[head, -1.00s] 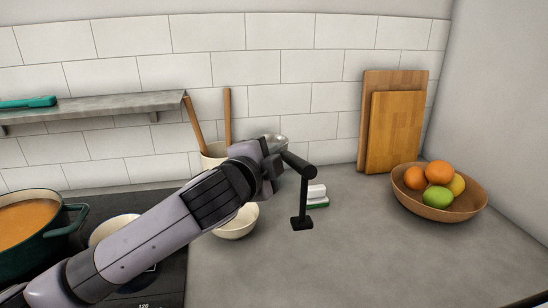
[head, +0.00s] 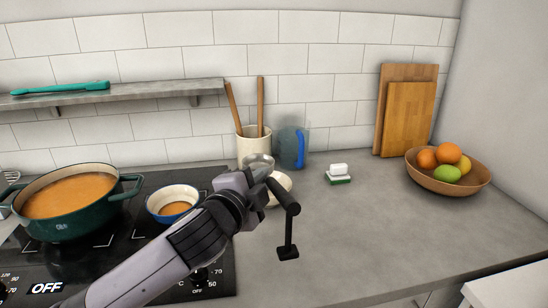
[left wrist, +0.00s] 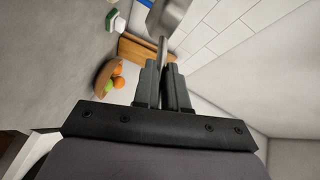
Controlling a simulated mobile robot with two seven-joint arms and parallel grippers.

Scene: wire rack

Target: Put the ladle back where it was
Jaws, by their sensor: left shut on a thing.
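My left gripper (left wrist: 165,82) is shut on the handle of a metal ladle, just below the ladle's bowl in the left wrist view. The ladle's shiny bowl (left wrist: 170,15) is cut off by the top edge there. In the head view the grey bowl of the ladle (head: 258,162) shows just beyond my left gripper (head: 258,178), in front of the cream utensil crock (head: 252,148). My wrist hides most of the fingers and the handle. My right gripper is not in view.
A green pot of orange soup (head: 68,235) and a blue-rimmed bowl (head: 172,192) stand on the stove. A cream bowl (head: 283,182) is partly hidden by my wrist. A shelf (head: 150,91) holds a teal utensil (head: 60,88). A blue jug (head: 299,150) stands behind. The right counter is mostly clear.

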